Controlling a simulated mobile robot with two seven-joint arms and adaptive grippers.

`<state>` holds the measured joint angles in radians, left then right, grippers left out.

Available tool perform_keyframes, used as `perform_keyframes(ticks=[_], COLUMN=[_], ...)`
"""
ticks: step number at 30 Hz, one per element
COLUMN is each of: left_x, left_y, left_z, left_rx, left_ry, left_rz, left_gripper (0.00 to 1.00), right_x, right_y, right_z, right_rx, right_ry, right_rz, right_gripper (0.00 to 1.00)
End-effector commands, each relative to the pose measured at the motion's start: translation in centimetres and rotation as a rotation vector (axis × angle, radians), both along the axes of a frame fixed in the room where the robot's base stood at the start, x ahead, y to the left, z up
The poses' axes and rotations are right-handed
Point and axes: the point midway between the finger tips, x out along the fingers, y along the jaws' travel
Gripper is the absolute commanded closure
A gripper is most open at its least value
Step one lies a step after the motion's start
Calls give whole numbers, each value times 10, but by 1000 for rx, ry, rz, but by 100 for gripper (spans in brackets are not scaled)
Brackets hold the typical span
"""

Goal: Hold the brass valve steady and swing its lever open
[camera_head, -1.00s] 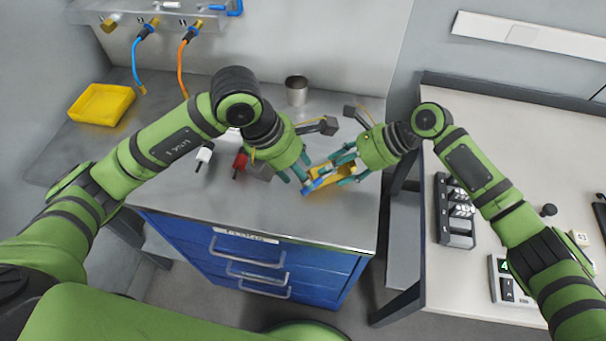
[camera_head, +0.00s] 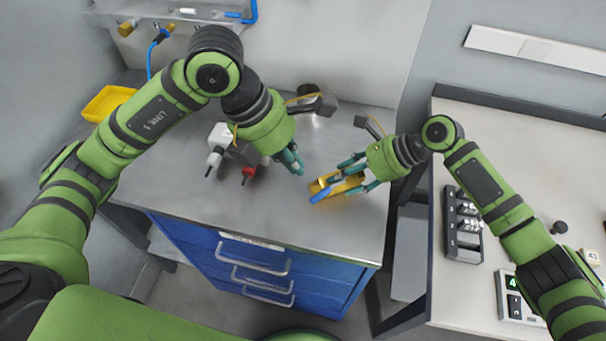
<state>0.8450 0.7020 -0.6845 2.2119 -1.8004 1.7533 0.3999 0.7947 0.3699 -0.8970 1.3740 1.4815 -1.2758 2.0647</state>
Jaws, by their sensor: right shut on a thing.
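The brass valve (camera_head: 347,184) shows yellow-gold near the front right of the metal bench top, with a blue lever (camera_head: 320,196) at its left end. My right gripper (camera_head: 356,174) is shut on the valve from the right, with fingers on either side of its body. The fingers cover part of the valve, and I cannot tell the lever's exact angle to the body. My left gripper (camera_head: 292,162) is up and left of the valve, apart from it and empty. Its fingers overlap in this view, so I cannot tell how far they are open.
A grey block with white and red parts (camera_head: 248,174) stands left of the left gripper. A metal cup (camera_head: 308,91) is behind it, partly hidden. A yellow bin (camera_head: 106,103) sits far left. A second table (camera_head: 520,150) with a black rack (camera_head: 462,225) lies right, across a gap.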

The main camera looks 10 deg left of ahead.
Motion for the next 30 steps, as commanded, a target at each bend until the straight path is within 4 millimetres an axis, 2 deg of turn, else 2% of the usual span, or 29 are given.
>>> perform_keyframes(ticks=[3, 7, 12, 15, 19, 23, 26, 30], left_x=[-25, -64, -109, -126, -136, -134, -126, -114], left_y=[-28, -70, -116, -135, -149, -151, -145, -127], left_z=[-17, -30, -24, -14, 1, 10, 10, -5], left_rx=[-118, -339, -685, -895, -1159, -1398, -1551, -1707], left_ry=[86, 201, 321, 371, 407, 416, 404, 363], left_rz=[-93, -213, -290, -279, -202, -51, 113, 399], left_gripper=[100, 100, 100, 100, 100, 100, 100, 100], right_x=[0, 0, 0, 0, 0, 0, 0, 0], right_y=[0, 0, 0, 0, 0, 0, 0, 0], right_z=[0, 0, 0, 0, 0, 0, 0, 0], right_rx=[1, 1, 1, 0, 0, 0, 0, 0], right_ry=[-1, -1, -1, -1, -1, -1, -1, 0], right_rz=[0, 0, 0, 0, 0, 0, -1, 0], right_gripper=[96, 96, 96, 96, 96, 96, 96, 96])
